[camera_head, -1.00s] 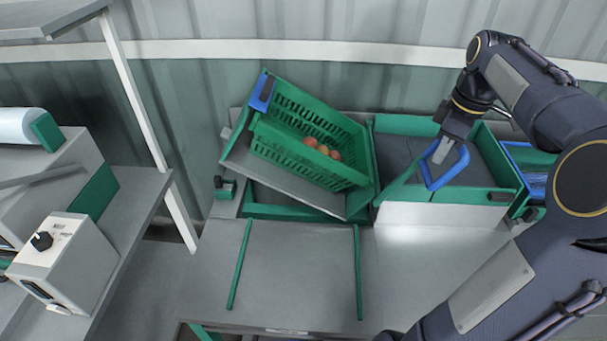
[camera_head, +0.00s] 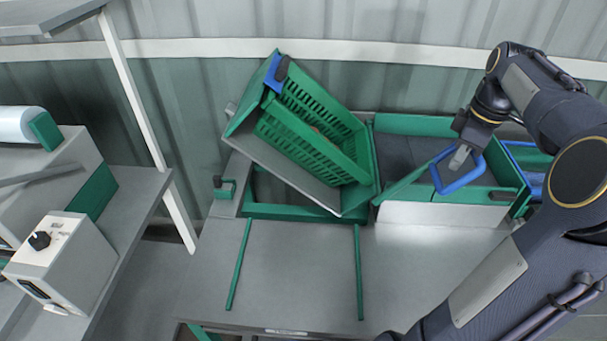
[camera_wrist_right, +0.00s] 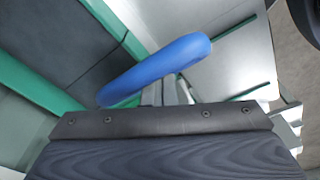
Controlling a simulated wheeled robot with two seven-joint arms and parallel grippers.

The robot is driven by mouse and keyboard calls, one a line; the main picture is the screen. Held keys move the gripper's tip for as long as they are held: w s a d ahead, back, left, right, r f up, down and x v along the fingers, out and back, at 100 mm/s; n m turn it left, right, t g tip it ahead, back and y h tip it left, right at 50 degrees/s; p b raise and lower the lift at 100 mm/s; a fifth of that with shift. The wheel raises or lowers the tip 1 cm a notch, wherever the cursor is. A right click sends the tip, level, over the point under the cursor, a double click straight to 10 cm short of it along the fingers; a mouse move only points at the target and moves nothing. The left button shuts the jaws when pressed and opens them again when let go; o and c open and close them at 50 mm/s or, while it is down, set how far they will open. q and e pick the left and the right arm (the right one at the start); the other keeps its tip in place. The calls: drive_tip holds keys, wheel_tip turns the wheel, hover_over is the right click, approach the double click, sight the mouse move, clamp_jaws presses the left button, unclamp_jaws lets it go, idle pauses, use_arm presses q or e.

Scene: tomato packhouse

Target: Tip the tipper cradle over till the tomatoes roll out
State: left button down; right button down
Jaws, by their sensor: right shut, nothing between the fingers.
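The tipper cradle (camera_head: 297,172) is tilted steeply in the head view, its left side raised and its right side low by the padded bay. A green slotted crate (camera_head: 300,141) sits in it, tilted along with it. The tomatoes are almost wholly hidden behind the crate's wall. A green lever with a blue loop handle (camera_head: 447,188) reaches right from the cradle's low side. My right gripper (camera_head: 460,158) is shut and empty, its fingers at the loop; contact is unclear. The handle (camera_wrist_right: 155,70) crosses in front of the fingers in the right wrist view. My left gripper is out of view.
A grey-lined bay with green walls (camera_head: 475,195) lies right of the cradle. A blue and green container (camera_head: 530,165) stands beyond it. The steel table (camera_head: 300,270) in front is clear between two green rails. A control box (camera_head: 62,255) stands left.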

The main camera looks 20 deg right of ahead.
drive_tip(key=shift+s+d+f, duration=0.15)
drive_tip(key=shift+d, duration=0.1)
drive_tip(key=shift+s+d+f+b, duration=0.4)
drive_tip(key=shift+s+d+f, duration=0.05)
drive_tip(key=shift+d+f, duration=0.35)
drive_tip(key=shift+s+d+f+b, duration=0.35)
drive_tip(key=shift+s+d+f, duration=0.1)
drive_tip(key=shift+d+f, duration=0.35)
drive_tip(key=d+f, duration=0.1)
drive_tip(key=s+f+b, duration=0.1)
drive_tip(key=d+f+b, duration=0.1)
drive_tip(key=shift+s+d+f, duration=0.25)
drive_tip(key=shift+d+f, duration=0.05)
drive_tip(key=shift+f, duration=0.1)
drive_tip(key=shift+r, duration=0.15)
